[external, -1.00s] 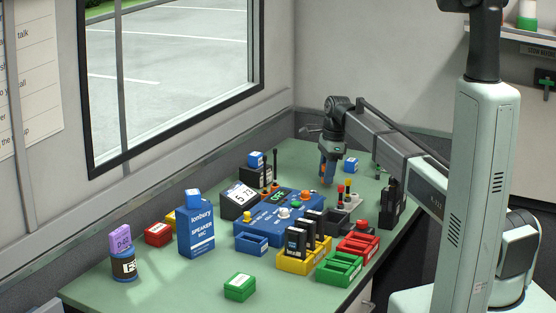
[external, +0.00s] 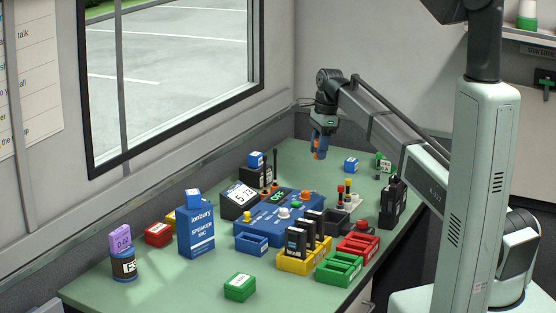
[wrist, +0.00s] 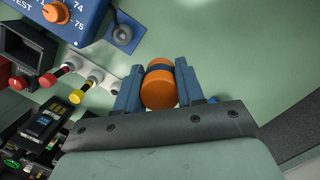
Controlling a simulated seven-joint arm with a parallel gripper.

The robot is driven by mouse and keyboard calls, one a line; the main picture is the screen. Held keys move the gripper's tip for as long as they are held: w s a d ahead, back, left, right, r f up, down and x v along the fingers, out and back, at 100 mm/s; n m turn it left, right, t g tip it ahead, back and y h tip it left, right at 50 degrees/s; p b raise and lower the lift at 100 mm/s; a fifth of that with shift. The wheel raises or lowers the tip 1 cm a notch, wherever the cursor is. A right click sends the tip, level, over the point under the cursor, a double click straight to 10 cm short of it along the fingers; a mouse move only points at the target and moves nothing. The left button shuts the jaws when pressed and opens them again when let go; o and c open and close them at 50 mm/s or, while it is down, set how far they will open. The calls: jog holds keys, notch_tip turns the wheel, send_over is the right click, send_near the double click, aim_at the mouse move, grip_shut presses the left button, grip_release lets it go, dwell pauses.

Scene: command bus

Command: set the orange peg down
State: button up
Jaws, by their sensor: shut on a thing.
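The orange peg (wrist: 158,92), a short cylinder with a dark blue band, is between the two blue fingers of my gripper (wrist: 158,90) in the wrist view. My gripper is shut on it. In the external view my gripper (external: 319,150) hangs above the far part of the green table (external: 318,160), and a bit of orange peg (external: 316,155) shows between the fingers. The peg looks clear of the table, but its height is hard to judge. Its lower end is hidden in the wrist view.
A grey holder with red and yellow pegs (external: 347,202) stands in front, beside the blue radio console (external: 280,218). A small blue box (external: 351,165) lies to the right. Black handsets (external: 393,203) stand at the right edge. Bare green tabletop (wrist: 225,55) surrounds the peg's far side.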

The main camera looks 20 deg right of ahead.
jog(key=s+a+n, duration=0.1)
jog(key=s+a, duration=0.2)
jog(key=a, duration=0.1)
jog(key=s+a+n, duration=0.1)
jog(key=s+a, duration=0.2)
jog(key=a, duration=0.1)
jog(key=s+a+n, duration=0.1)
jog(key=s+a, duration=0.2)
jog(key=a, duration=0.2)
jog(key=shift+s+r+n+g, duration=0.1)
jog(key=shift+s+n+g, duration=0.2)
jog(key=shift+s, duration=0.05)
jog(key=s+a+n, duration=0.1)
jog(key=s+a, duration=0.3)
jog(key=s+a+n, duration=0.2)
jog(key=s+a, duration=0.2)
jog(key=s, duration=0.1)
jog(key=shift+a, duration=0.15)
jog(key=s+a+n, duration=0.3)
jog(key=s+a, duration=0.3)
jog(key=s, duration=0.4)
jog(key=n+g+h, duration=0.1)
jog(key=n, duration=0.3)
send_over(247, 272)
jog(key=shift+m, duration=0.3)
jog(key=shift+w+d+f, duration=0.1)
jog(key=shift+w+f, duration=0.05)
jog(key=shift+f, duration=2.35)
jog(key=shift+w+f, duration=0.1)
jog(key=shift+f, duration=2.4)
